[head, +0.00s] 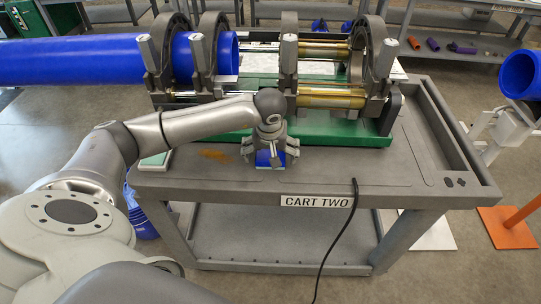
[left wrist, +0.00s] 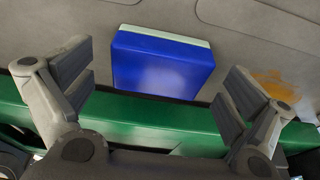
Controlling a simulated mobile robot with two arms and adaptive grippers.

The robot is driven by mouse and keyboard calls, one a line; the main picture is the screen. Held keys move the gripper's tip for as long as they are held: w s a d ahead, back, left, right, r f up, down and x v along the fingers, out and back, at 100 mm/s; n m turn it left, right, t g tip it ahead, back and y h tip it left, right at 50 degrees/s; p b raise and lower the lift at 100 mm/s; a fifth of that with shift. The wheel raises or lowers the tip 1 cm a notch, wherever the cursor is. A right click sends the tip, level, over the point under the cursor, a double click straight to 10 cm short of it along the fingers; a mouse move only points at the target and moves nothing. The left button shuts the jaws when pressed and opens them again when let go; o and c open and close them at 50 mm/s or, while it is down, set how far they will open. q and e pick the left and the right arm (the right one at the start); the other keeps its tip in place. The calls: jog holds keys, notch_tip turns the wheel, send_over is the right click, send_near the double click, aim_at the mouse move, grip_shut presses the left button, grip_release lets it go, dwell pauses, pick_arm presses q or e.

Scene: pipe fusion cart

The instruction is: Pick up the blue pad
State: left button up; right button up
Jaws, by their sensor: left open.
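The blue pad (left wrist: 162,65) is a thick blue block with a pale strip along one edge. In the left wrist view it lies on the grey cart top between my open fingers, apart from both. In the head view the blue pad (head: 266,160) shows only in part under my left gripper (head: 270,157), which points down over it near the cart's front edge. My left gripper also shows in the left wrist view (left wrist: 157,100), open and empty. My right gripper is not in view.
The cart (head: 240,183) carries a fusion machine on a green base (head: 340,132) just behind the pad. A green and white pad (head: 154,161) lies to the left. A black cable (head: 340,230) hangs over the front edge. The cart top to the right is clear.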

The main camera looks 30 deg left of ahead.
pick_arm(q)
jog(key=shift+w+a+f, duration=0.1)
jog(key=shift+w+f, duration=0.05)
jog(key=shift+f, duration=0.4)
jog(key=c, duration=1.2)
jog(key=shift+o, duration=0.2)
jog(key=shift+r, duration=0.1)
